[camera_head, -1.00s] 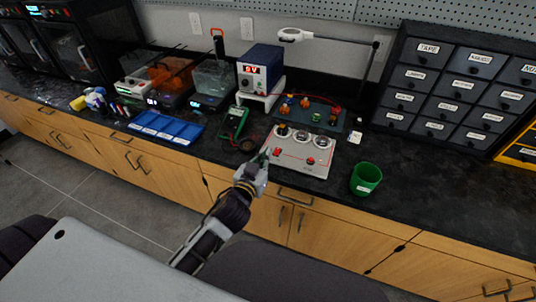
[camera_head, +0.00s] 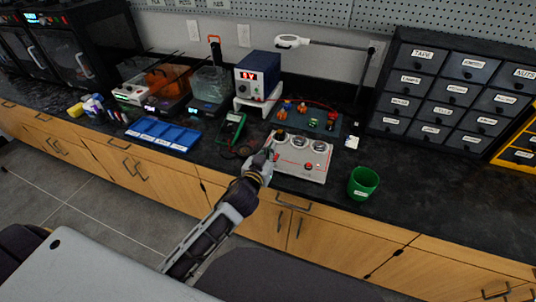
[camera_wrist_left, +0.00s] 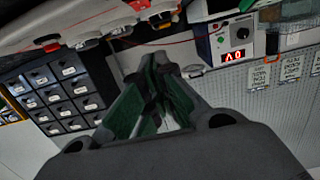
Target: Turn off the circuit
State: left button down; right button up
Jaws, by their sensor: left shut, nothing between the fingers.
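A light grey control panel (camera_head: 316,176) with several dials and red controls lies near the counter's front edge. My left gripper (camera_head: 264,155) is at its left end, shut and empty. Whether it touches the panel I cannot tell; its tips partly cover that end. In the left wrist view my left gripper (camera_wrist_left: 160,62) has its fingers together, and the panel (camera_wrist_left: 88,44) shows upside down at the top. Behind stands a blue power supply (camera_head: 252,78) with a lit red display; it also shows in the left wrist view (camera_wrist_left: 252,40). A dark board with components (camera_head: 297,118) is wired in red. My right gripper is not visible.
A green cup (camera_head: 363,184) stands right of the panel. A green multimeter (camera_head: 232,127) and blue tray (camera_head: 163,134) are to the left. A lamp (camera_head: 293,41) and labelled drawers (camera_head: 447,92) stand behind. The counter right of the cup is clear.

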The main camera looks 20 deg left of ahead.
pick_arm(q)
jog(key=shift+w+f, duration=0.15)
jog(key=shift+w, duration=1.45)
notch_tip(320, 180, down, 2)
jog(key=shift+f, duration=0.2)
jog(key=shift+w+f+b, duration=0.15)
jog(key=shift+f+b, duration=0.25)
jog(key=shift+f, duration=0.4)
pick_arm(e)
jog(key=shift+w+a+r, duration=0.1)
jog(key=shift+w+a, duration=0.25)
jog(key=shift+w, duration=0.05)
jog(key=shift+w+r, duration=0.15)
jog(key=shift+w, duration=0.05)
pick_arm(q)
jog(key=shift+p, duration=0.4)
jog(key=shift+w+f+g+p, duration=0.15)
jog(key=shift+g+p, duration=0.25)
jog(key=shift+p, duration=0.7)
jog(key=shift+f, duration=0.1)
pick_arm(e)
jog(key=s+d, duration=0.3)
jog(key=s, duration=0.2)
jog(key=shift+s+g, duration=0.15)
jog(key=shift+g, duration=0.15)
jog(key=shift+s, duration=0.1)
